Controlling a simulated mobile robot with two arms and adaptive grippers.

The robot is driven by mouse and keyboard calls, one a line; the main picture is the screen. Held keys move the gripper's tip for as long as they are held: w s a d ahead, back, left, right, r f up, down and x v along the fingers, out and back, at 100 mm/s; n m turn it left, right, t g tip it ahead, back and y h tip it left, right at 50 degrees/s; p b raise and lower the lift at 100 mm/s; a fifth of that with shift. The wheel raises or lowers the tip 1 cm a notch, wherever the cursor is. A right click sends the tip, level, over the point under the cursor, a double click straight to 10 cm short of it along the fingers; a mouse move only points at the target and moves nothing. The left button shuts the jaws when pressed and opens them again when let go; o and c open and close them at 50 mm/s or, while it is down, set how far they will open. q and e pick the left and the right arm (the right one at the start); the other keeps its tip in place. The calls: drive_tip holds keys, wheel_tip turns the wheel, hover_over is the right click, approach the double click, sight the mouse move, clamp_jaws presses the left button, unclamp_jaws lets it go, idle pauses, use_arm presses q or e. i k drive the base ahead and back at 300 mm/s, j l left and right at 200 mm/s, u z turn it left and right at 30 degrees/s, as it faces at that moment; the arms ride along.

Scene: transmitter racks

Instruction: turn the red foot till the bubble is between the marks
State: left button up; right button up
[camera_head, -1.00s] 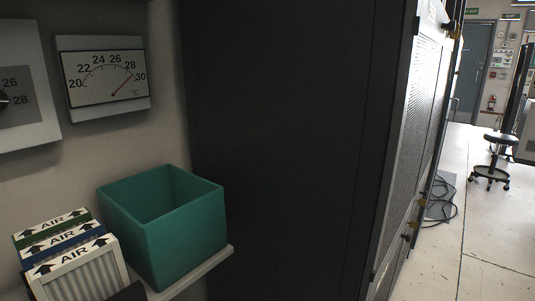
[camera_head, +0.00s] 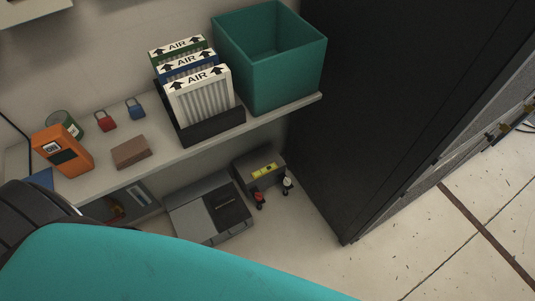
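The red foot (camera_head: 260,200) is a small red-topped knob with a dark base, at the front of a grey unit (camera_head: 250,158) on the floor below the shelf. A yellow level vial (camera_head: 264,171) sits on the unit's front. The bubble and its marks are too small to make out. A second foot (camera_head: 287,184), with a white top, stands to the right of the red one. Neither of my grippers is in view.
A shelf (camera_head: 190,152) above holds a green bin (camera_head: 290,80), AIR filters (camera_head: 205,98), an orange meter (camera_head: 62,152), padlocks and a brown block (camera_head: 131,152). A grey case (camera_head: 200,215) is left of the unit. A dark cabinet (camera_head: 400,90) stands right. Floor in front is partly clear.

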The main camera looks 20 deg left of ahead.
sight(259, 196)
drive_tip(key=u, duration=0.8)
